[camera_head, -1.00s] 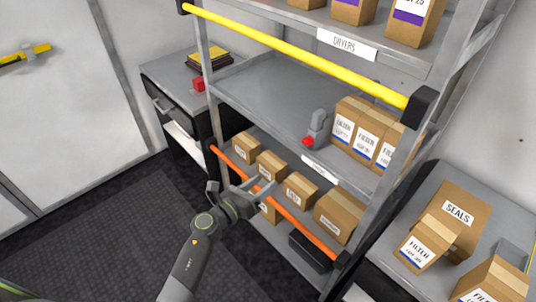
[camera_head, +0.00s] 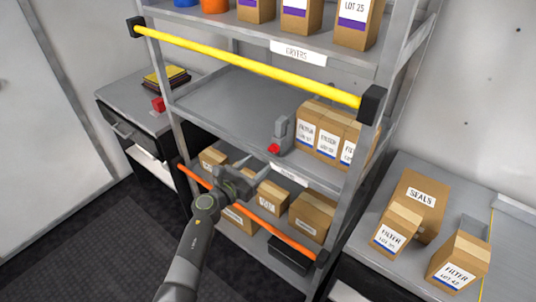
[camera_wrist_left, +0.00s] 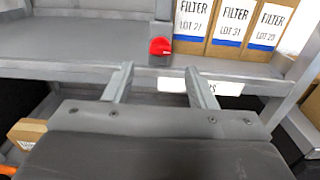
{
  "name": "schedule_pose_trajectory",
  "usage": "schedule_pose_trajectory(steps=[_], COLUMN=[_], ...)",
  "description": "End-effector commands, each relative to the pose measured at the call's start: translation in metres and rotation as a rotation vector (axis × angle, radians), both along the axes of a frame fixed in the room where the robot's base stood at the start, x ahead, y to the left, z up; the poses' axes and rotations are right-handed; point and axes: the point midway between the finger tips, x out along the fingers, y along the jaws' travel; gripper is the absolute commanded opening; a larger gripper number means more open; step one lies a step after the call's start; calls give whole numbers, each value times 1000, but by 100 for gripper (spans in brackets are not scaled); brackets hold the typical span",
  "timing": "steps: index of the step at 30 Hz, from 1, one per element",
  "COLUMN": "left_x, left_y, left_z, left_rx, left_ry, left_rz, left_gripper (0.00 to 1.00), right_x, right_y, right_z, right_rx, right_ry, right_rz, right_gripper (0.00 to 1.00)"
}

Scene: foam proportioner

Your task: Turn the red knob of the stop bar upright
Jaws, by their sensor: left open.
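The red knob (camera_head: 274,148) sits low on the front of a grey upright block (camera_head: 283,128) at the front edge of the middle shelf. In the left wrist view the red knob (camera_wrist_left: 160,46) is just beyond and above my fingertips, close to centre. My left gripper (camera_head: 246,174) is in front of the rack, lower and left of the knob in the head view. Its two fingers (camera_wrist_left: 158,69) are spread apart with nothing between them, and they do not touch the knob. My right gripper is not in view.
FILTER boxes (camera_head: 326,130) stand right of the knob. An orange bar (camera_head: 270,232) crosses the lower shelf front, and a yellow bar (camera_head: 250,66) crosses higher up. Another red part (camera_head: 158,104) is by the left rack post. The middle shelf (camera_head: 225,100) is bare left of the knob.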

Motion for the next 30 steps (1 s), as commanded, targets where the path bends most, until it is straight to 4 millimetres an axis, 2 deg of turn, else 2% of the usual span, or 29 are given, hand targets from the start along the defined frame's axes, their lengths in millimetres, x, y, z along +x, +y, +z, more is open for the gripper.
schedule_pose_trajectory(steps=[6, 12, 25, 26, 30], left_x=[29, 45, 52, 52, 51], left_y=[-22, -33, -38, -38, -38], left_z=[0, -1, 0, 0, 0], left_rx=[-1, -2, -2, -2, -2], left_ry=[0, 0, 1, 1, 1], left_rz=[-1, -1, 1, 1, 1], left_gripper=[51, 51, 51, 50, 31], right_x=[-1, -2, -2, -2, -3], right_y=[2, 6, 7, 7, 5], right_z=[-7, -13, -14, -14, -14], right_rx=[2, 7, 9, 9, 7], right_ry=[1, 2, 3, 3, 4], right_rz=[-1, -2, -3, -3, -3], right_gripper=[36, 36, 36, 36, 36])
